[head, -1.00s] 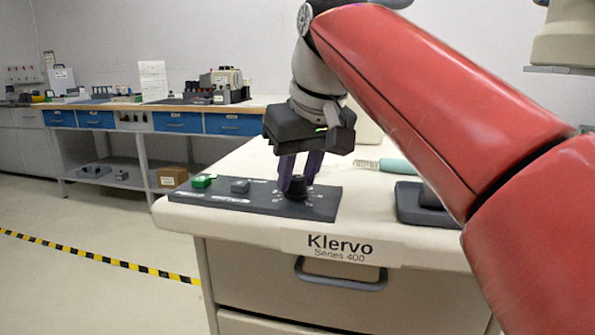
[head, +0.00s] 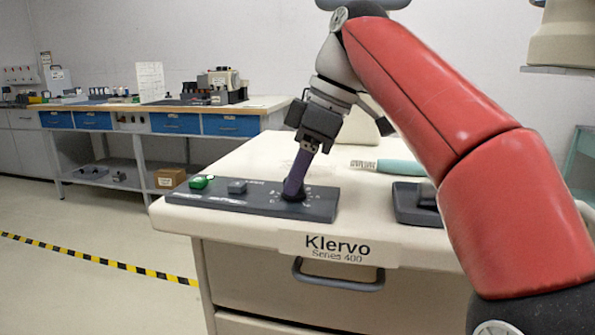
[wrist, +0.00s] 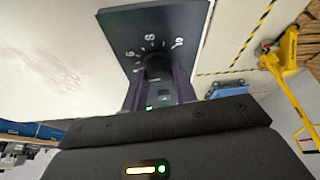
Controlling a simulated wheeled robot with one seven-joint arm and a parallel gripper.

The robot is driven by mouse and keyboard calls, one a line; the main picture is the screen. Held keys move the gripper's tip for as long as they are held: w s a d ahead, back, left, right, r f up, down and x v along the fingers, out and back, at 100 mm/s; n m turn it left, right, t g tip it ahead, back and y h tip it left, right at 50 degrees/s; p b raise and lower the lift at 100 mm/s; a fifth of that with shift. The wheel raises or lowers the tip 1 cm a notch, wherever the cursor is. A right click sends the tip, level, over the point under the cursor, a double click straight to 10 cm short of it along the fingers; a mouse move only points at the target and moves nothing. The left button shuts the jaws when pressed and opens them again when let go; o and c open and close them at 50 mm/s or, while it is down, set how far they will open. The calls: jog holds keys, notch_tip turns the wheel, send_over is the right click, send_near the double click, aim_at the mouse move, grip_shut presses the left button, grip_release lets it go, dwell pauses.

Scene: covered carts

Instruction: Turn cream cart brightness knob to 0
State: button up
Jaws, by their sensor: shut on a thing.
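The cream cart (head: 230,263) carries a dark control panel (head: 240,203) on its top near the front left. The black knob (head: 294,195) is at the panel's right end, mostly hidden behind my gripper (head: 294,187) in the head view. My gripper's purple fingers are shut on the knob and lean a little. In the wrist view the knob (wrist: 157,66) sits between the two fingers, with white dial numbers around it. I cannot tell which number its pointer faces.
A green button (head: 200,183) and a grey switch (head: 237,187) are on the panel's left part. A teal-handled tool (head: 390,167) and a dark grey device (head: 412,206) lie to the right. A workbench (head: 150,107) stands behind.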

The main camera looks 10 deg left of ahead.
jog(key=shift+w+n+g, duration=0.1)
jog(key=shift+n+g, duration=0.5)
jog(key=shift+n, duration=1)
jog(key=o, duration=1)
